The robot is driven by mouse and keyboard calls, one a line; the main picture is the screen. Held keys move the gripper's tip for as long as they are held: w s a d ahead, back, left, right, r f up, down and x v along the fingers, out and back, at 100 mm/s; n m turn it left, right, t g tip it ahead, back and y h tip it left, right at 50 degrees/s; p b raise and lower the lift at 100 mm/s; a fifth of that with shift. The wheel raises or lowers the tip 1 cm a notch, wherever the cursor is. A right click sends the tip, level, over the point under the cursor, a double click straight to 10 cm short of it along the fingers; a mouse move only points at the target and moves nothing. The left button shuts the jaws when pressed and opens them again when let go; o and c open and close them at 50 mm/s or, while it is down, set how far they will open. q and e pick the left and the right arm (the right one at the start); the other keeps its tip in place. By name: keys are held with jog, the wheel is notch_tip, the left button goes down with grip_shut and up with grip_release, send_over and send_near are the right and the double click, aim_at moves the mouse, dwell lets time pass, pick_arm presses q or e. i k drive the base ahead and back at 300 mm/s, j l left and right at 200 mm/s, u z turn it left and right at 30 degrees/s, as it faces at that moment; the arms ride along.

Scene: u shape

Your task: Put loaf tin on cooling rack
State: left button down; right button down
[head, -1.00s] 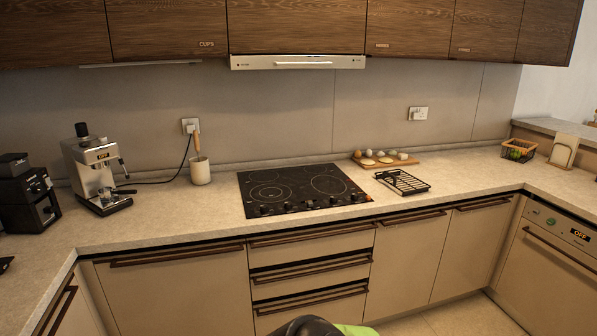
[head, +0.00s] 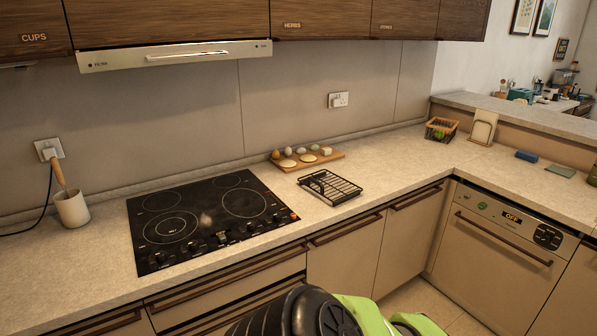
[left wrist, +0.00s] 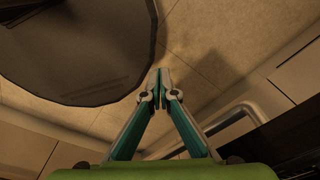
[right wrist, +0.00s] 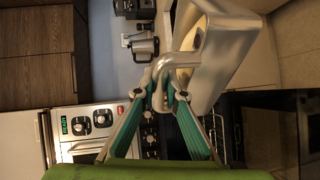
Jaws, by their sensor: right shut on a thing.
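The cooling rack (head: 330,187) is a black wire rack on the counter, just right of the cooktop in the head view. The loaf tin (right wrist: 232,50) is a silvery metal tin with a curved handle, seen only in the right wrist view. Something pale brown shows inside it. My right gripper (right wrist: 161,92) is shut on the tin's handle. My left gripper (left wrist: 161,76) has its fingertips together in the left wrist view, with nothing seen between them. Neither gripper shows in the head view.
The black cooktop (head: 210,220) lies left of the rack. A wooden board (head: 308,158) with eggs and other items sits behind it. A basket (head: 441,129) stands further right. Counter right of the rack is clear. The right wrist view shows a kettle (right wrist: 145,46) and an oven (right wrist: 95,125).

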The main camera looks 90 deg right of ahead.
aim_at(331, 183)
jog(key=i+l+z, duration=0.15)
jog(key=l+z, duration=0.25)
jog(key=i+l+z, duration=0.2)
jog(key=z, duration=0.15)
jog(key=i+l+z, duration=0.2)
jog(key=z, duration=0.2)
jog(key=i+l+z, duration=0.15)
jog(key=z, duration=0.25)
jog(key=i, duration=0.1)
